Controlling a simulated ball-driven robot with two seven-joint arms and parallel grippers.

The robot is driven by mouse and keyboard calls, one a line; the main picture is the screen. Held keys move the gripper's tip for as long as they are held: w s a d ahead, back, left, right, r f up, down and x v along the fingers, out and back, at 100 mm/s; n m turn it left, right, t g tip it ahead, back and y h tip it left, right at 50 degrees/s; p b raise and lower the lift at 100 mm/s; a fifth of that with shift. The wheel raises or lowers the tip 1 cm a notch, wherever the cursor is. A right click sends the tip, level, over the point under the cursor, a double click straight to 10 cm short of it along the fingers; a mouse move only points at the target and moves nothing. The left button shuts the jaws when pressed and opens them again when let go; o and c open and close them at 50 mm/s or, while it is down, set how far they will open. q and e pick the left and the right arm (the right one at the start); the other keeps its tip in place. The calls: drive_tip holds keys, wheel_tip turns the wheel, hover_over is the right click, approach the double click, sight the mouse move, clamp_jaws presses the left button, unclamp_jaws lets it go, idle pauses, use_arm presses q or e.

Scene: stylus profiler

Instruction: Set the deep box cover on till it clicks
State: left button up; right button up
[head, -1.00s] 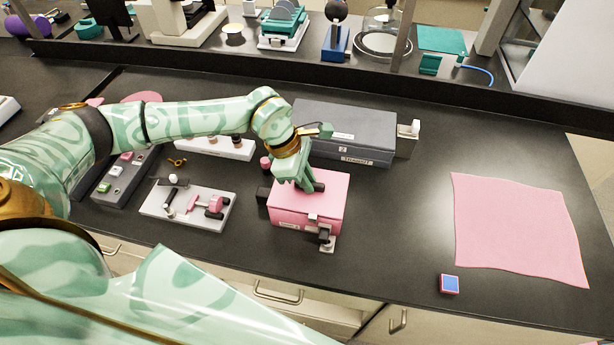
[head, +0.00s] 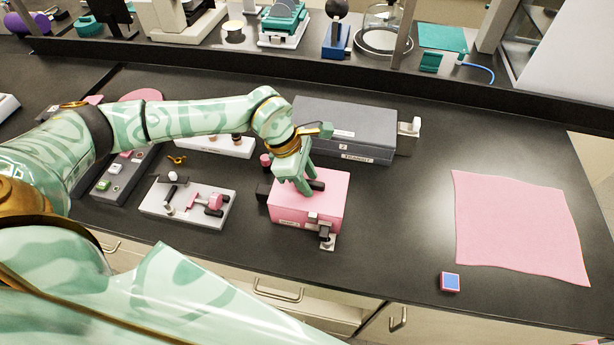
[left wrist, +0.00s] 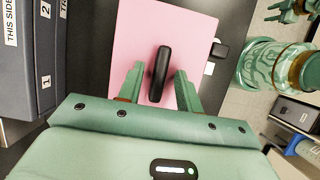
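The deep pink box cover (head: 325,187) sits over the box at the middle of the bench, with a labelled pink front. Whether a thin gap remains under it is too small to tell. Its black bar handle (left wrist: 160,73) stands on top. My left gripper (head: 298,189) points down at the handle. In the left wrist view its fingers (left wrist: 158,88) stand on either side of the handle with a gap at each side, so it is open around it. A black latch (head: 324,232) is at the box's front. My right gripper (left wrist: 288,10) shows small at the wrist view's upper corner.
A long dark grey case (head: 345,130) lies close behind the box. A white tray with small parts (head: 185,204) is at the left. A pink cloth (head: 515,225) and a small blue-topped block (head: 450,282) lie right. The bench between box and cloth is clear.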

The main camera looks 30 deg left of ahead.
use_arm(q)
wheel_tip(320, 180, up, 7)
drive_tip(key=p, duration=0.5)
drive_tip(key=shift+r, duration=0.1)
drive_tip(key=shift+a+r, duration=0.2)
drive_tip(key=shift+r, duration=0.15)
drive_tip(key=v, duration=1.5)
drive_tip(key=shift+s+b, duration=0.15)
drive_tip(key=shift+b, duration=0.2)
drive_tip(key=shift+a+r, duration=0.1)
drive_tip(key=shift+r, duration=0.05)
